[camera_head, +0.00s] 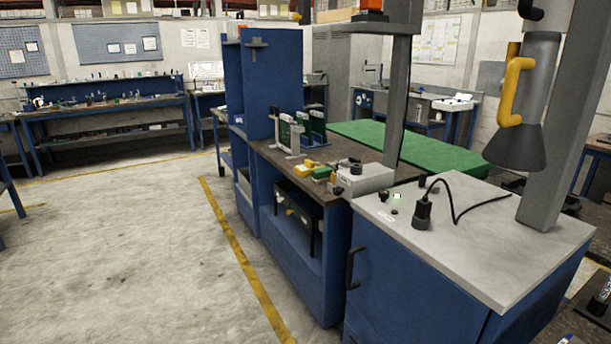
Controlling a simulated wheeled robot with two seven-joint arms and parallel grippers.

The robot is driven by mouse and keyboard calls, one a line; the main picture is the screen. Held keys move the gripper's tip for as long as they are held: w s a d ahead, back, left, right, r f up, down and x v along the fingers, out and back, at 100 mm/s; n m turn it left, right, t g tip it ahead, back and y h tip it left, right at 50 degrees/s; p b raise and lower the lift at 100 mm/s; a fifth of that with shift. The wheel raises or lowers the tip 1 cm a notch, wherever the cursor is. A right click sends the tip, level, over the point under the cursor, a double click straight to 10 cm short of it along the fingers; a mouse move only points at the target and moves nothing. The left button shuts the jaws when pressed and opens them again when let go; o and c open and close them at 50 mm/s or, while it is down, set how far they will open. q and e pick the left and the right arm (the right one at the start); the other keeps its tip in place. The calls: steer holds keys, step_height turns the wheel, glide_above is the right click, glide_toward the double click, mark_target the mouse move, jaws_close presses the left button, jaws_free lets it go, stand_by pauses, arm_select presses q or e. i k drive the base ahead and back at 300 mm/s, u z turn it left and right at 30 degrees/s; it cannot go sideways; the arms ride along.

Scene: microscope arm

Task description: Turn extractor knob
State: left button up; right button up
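The grey fume extractor hood (515,150) hangs at the upper right, its wide cone facing down. A yellow handle (512,92) is fixed to its side. Several small black knobs or buttons stand on the light grey top (460,265) of a blue cabinet below, including one black knob (383,197) near the back left edge. I cannot tell which of these is the extractor knob, or its angle. Neither of my grippers shows in the head view.
A black corded tool (423,213) stands on the cabinet top. A grey box (362,179) sits on the adjoining dark bench with yellow and green parts. A grey post (575,120) rises at the right. The floor (120,250) at the left is clear.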

mark_target(384, 193)
steer(key=u, duration=0.7)
steer(key=i, duration=1.85)
steer(key=z, duration=0.8)
steer(key=i, duration=1)
steer(key=z, duration=0.8)
